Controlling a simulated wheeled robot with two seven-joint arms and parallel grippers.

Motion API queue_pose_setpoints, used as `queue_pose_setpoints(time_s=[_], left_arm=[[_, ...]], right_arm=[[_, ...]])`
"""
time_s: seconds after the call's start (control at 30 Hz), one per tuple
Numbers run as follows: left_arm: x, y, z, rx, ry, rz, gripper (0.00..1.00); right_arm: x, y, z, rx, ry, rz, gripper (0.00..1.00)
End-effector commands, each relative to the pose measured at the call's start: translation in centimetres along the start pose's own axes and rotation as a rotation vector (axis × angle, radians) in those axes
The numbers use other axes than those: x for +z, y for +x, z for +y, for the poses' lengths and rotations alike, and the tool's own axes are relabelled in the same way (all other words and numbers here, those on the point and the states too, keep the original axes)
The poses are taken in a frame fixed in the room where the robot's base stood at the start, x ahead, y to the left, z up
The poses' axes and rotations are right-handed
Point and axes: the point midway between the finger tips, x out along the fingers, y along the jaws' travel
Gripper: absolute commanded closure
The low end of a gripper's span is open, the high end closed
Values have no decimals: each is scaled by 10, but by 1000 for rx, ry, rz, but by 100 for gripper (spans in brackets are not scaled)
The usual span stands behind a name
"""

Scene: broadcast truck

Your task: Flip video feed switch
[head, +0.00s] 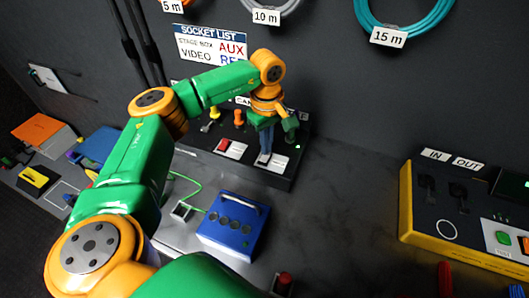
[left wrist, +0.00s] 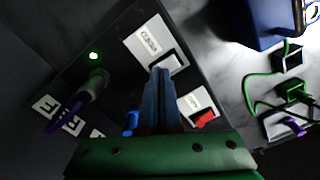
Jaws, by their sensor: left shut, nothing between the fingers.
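The video feed switch (left wrist: 169,62) is a dark rocker on a white plate marked VIDEO (left wrist: 143,40) in the left wrist view. In the head view its white plate (head: 278,162) sits on the black panel (head: 250,175) against the wall. My left gripper (left wrist: 160,72) is shut and empty, its blue fingertips close to the dark rocker. In the head view the left gripper (head: 264,158) points down at that plate and partly covers it. I cannot tell whether the tips touch the rocker. A green light (left wrist: 94,56) glows on the panel. My right gripper is not in view.
A second white plate with a red rocker (left wrist: 204,118) is beside the fingers; it also shows in the head view (head: 223,145). Plugs and cables stand on the panel's rear part. A blue case (head: 233,224) stands in front, and a yellow-edged console (head: 405,200) is at right.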

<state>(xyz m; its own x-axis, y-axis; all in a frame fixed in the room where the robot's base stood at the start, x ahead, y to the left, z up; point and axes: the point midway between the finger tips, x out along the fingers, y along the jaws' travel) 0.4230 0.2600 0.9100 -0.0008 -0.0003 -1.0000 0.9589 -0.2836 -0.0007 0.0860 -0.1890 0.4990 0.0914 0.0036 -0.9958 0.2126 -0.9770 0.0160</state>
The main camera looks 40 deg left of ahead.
Motion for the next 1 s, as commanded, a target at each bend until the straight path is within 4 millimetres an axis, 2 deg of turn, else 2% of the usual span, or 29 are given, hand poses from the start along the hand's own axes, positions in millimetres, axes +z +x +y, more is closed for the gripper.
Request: queue_pose_setpoints(time_s=[0.2,0.57,1.0], left_arm=[[0,-28,0,0,0,0,100],[0,-68,0,1,0,0,100],[0,-68,0,1,0,0,100]], right_arm=[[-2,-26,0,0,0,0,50],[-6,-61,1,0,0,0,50],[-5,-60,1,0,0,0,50]])
